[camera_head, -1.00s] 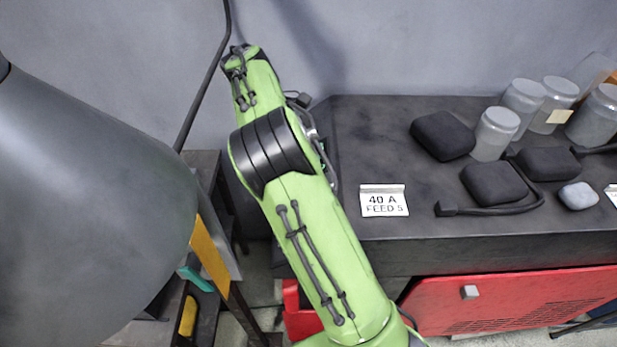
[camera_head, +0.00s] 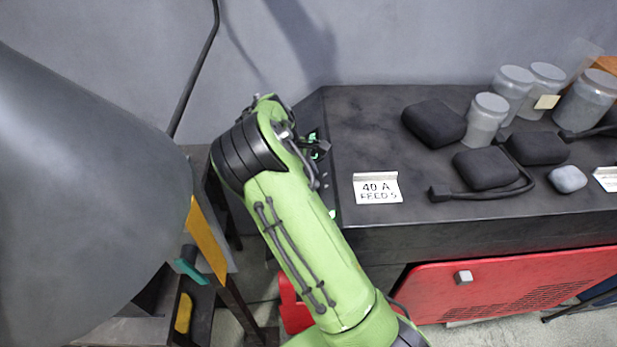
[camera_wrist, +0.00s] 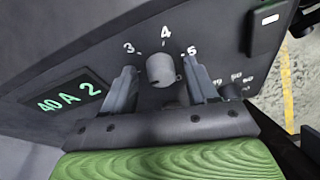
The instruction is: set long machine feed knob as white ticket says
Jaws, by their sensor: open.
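The white ticket (camera_head: 377,188) on the dark top reads "40 A FEED 5". In the wrist view a grey round knob (camera_wrist: 160,70) sits on a dark panel with 3, 4 and 5 marked around it. I cannot tell surely where its pointer aims. A display (camera_wrist: 70,97) beside it shows "40 A" and "2" in green. My gripper (camera_wrist: 160,66) is open, one finger on each side of the knob, with gaps showing between fingers and knob. In the head view my arm hides most of the panel.
A second, smaller dark knob (camera_wrist: 232,92) with its own numbers is close to the right finger. Dark pouches (camera_head: 434,123), jars (camera_head: 486,120) and another white ticket (camera_head: 606,178) lie on the dark top. A large grey shape (camera_head: 80,190) fills the left.

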